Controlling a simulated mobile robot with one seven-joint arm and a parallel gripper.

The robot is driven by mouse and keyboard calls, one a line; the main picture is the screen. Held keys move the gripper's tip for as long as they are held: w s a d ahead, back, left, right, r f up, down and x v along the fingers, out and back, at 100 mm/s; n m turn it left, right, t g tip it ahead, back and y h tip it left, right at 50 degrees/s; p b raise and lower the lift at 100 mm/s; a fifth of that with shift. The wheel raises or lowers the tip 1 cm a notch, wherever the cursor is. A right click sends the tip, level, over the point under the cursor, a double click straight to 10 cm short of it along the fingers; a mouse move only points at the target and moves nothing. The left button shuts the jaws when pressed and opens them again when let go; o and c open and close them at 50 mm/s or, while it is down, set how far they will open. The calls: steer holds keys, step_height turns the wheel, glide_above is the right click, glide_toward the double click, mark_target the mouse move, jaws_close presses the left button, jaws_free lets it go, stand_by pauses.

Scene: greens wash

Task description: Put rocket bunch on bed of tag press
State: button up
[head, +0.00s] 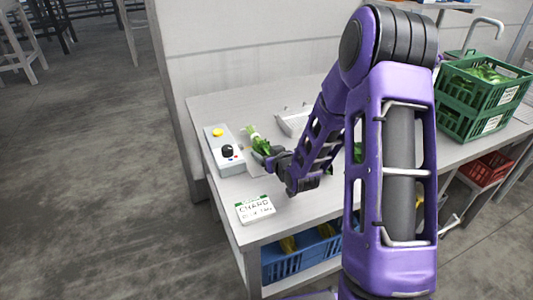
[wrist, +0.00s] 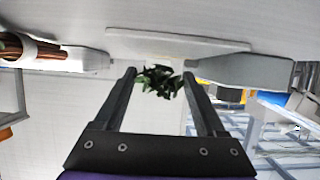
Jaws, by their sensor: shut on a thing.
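The rocket bunch (head: 261,145) is a small bundle of green leaves with a pale end. It sits at the tip of my gripper (head: 270,157), just right of the tag press (head: 222,150). The press is a pale grey box with a yellow button and a black knob. In the wrist view the dark leaves (wrist: 158,82) lie between the two fingers of my gripper (wrist: 160,80), which is shut on them. A pale flat slab (wrist: 180,41) shows beyond the leaves. I cannot tell whether the bunch touches any surface.
A card reading CHARD (head: 255,208) lies at the table's front corner. A pale tray (head: 292,122) is behind my forearm. Green crates (head: 483,97) stand at the right, with a tap behind. A blue crate (head: 290,262) is on the shelf below. Reddish stalks (wrist: 22,45) show in the wrist view.

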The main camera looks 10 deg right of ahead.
steer(key=shift+f+b, duration=0.4)
steer(key=shift+b, duration=0.1)
steer(key=shift+s+f+b, duration=0.1)
steer(key=shift+f+b, duration=0.15)
steer(key=shift+b, duration=0.15)
steer(key=o, duration=1.3)
steer(key=shift+s+f, duration=0.15)
steer(key=shift+o, duration=0.2)
steer(key=shift+r+p, duration=0.7)
steer(key=shift+p, duration=0.4)
steer(key=v, duration=1.1)
steer(key=shift+s+d+r, duration=0.15)
steer(key=shift+s+r, duration=0.05)
steer(key=shift+r, duration=0.15)
